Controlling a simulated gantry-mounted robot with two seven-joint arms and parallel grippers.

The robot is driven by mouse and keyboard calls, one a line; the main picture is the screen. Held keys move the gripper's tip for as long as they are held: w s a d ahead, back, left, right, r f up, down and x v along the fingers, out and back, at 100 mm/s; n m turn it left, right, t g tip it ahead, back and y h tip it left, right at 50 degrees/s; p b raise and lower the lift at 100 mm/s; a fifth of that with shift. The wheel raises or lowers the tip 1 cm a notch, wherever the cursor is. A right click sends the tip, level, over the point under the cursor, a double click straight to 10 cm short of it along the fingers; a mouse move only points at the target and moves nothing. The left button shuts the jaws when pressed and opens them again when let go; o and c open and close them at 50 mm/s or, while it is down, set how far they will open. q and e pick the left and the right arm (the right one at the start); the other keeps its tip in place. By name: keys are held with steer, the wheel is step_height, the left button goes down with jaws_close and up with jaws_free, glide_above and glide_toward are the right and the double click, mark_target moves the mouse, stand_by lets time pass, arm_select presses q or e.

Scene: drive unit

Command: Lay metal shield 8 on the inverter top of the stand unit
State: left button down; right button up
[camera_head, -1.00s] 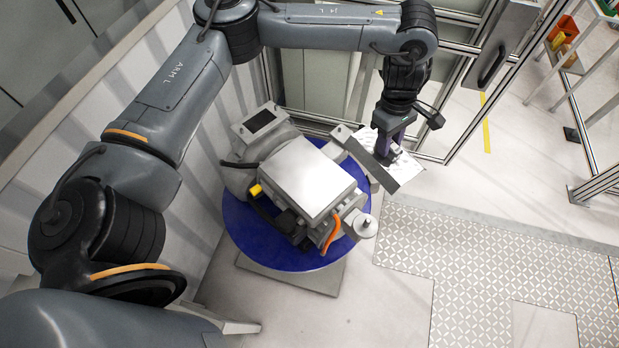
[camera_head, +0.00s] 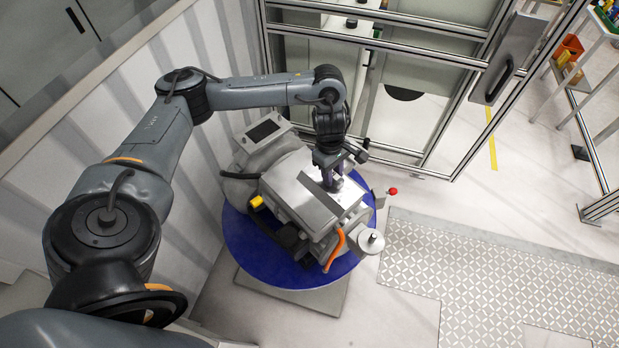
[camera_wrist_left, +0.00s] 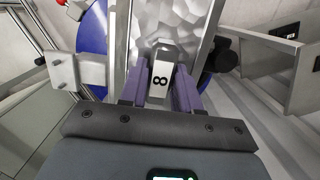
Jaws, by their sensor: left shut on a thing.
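My left gripper (camera_head: 332,180) is over the top of the stand unit in the head view. It is shut on metal shield 8 (camera_head: 350,197), a thin grey metal plate with a bent edge. The left wrist view shows the purple fingers (camera_wrist_left: 160,82) on a tab marked 8, with the shield's mottled metal surface (camera_wrist_left: 172,22) beyond. The shield overlaps the right part of the pale inverter top (camera_head: 284,188); whether they touch I cannot tell. The unit stands on a blue round plate (camera_head: 245,250). My right gripper is not in view.
An orange cable (camera_head: 335,250) and a round metal post (camera_head: 371,241) are at the unit's front right. A red knob (camera_head: 393,191) sticks out at the right. A framed fence (camera_head: 420,55) stands behind; a patterned floor plate (camera_head: 490,270) lies to the right.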

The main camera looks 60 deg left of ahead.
mark_target(310, 166)
arm_select(q)
steer(key=a+f, duration=0.1)
steer(key=a, duration=0.1)
steer(key=s+a+f+b, duration=0.1)
steer(key=shift+s+a+f, duration=0.15)
steer(key=shift+a+f, duration=0.2)
steer(key=shift+f, duration=0.05)
steer(key=a+f, duration=0.1)
steer(key=s+a, duration=0.1)
steer(key=a, duration=0.1)
steer(key=a+f, duration=0.1)
steer(key=a, duration=0.1)
steer(key=shift+s+f, duration=0.15)
steer(key=shift+f, duration=0.15)
steer(key=shift+f+p, duration=0.65)
steer(key=shift+f, duration=1.4)
steer(key=shift+f, duration=0.15)
steer(key=c, duration=0.8)
jaws_free()
steer(key=shift+r, duration=0.2)
